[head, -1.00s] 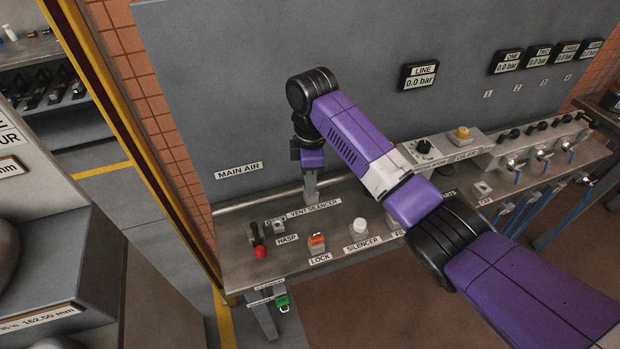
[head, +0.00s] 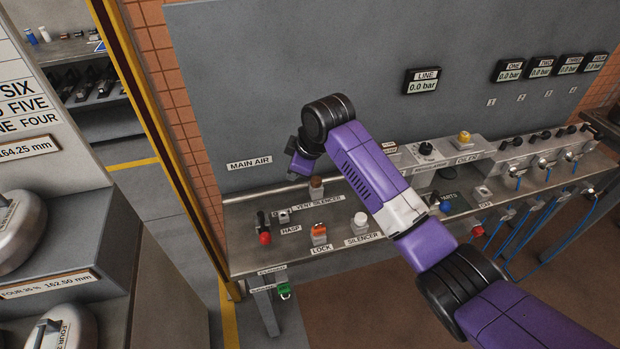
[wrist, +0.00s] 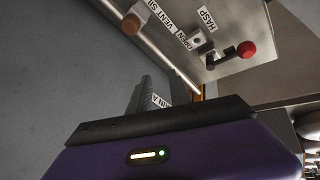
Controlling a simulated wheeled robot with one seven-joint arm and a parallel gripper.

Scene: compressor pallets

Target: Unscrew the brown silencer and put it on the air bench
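The brown silencer (head: 316,183) stands upright on a grey fitting behind the VENT SILENCER label, at the back left of the air bench (head: 240,222). In the wrist view, a grey ridged finger (wrist: 150,92) shows beyond my purple gripper body. Nothing is visibly held.
A red-knobbed lever (head: 265,238), an orange-topped lock block (head: 319,232) and a white cap (head: 360,219) stand along the bench front. The panel (head: 300,80) rises close behind. A PARTS area (head: 456,204) lies to the right, partly hidden by my arm.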

